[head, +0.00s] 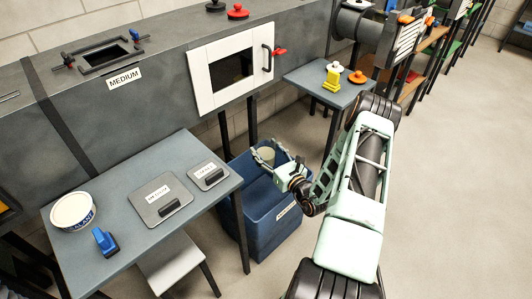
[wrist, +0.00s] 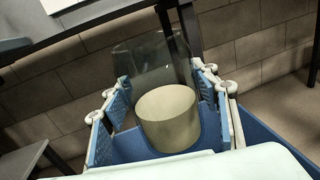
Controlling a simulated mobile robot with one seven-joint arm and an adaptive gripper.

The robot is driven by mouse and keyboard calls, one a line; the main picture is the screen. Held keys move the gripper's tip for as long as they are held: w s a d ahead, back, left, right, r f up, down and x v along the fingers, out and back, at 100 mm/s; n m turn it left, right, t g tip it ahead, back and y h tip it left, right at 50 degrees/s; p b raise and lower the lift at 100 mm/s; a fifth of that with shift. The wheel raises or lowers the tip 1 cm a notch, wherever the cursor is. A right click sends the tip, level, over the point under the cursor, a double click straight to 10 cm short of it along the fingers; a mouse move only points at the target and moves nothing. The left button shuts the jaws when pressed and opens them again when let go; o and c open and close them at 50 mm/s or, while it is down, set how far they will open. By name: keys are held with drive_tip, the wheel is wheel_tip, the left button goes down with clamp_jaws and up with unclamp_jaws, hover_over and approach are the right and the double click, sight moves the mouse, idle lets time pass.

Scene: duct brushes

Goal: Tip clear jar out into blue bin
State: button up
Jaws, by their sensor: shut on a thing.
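The clear jar (wrist: 150,62) is see-through grey in the wrist view, between my gripper's two fingers. A beige, round-topped mass (wrist: 168,118) shows in its near part; I cannot tell whether it is loose inside. My gripper (head: 276,165) is shut on the jar, over the blue bin (head: 262,225). In the head view only a small pale part of the jar (head: 264,155) shows beyond the fingers. The bin stands on the floor between two tables, with a white label on its front.
The right table (head: 318,82) carries a yellow piece and an orange knob. A grey duct with a white-framed opening (head: 232,68) runs behind. The right floor is clear.

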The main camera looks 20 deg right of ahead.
drive_tip(key=m, duration=0.1)
drive_tip(key=a+f+m, duration=0.1)
drive_tip(key=m, duration=0.2)
drive_tip(key=shift+s+a+f+m+b, duration=0.15)
drive_tip(key=shift+a+f+m+b, duration=0.15)
drive_tip(key=shift+a+f+b, duration=0.1)
drive_tip(key=m, duration=0.1)
drive_tip(key=a+f+m+b, duration=0.1)
drive_tip(key=m, duration=0.1)
drive_tip(key=a+m, duration=0.1)
drive_tip(key=m, duration=0.1)
drive_tip(key=shift+s+f, duration=0.15)
drive_tip(key=shift+f, duration=0.25)
drive_tip(key=m, duration=0.4)
drive_tip(key=f+m+b, duration=0.1)
drive_tip(key=m, duration=0.3)
drive_tip(key=f+m+b, duration=0.1)
drive_tip(key=m, duration=0.3)
drive_tip(key=shift+a+f+m, duration=0.2)
drive_tip(key=shift+a+m, duration=0.1)
drive_tip(key=shift+m, duration=0.1)
idle(0.4)
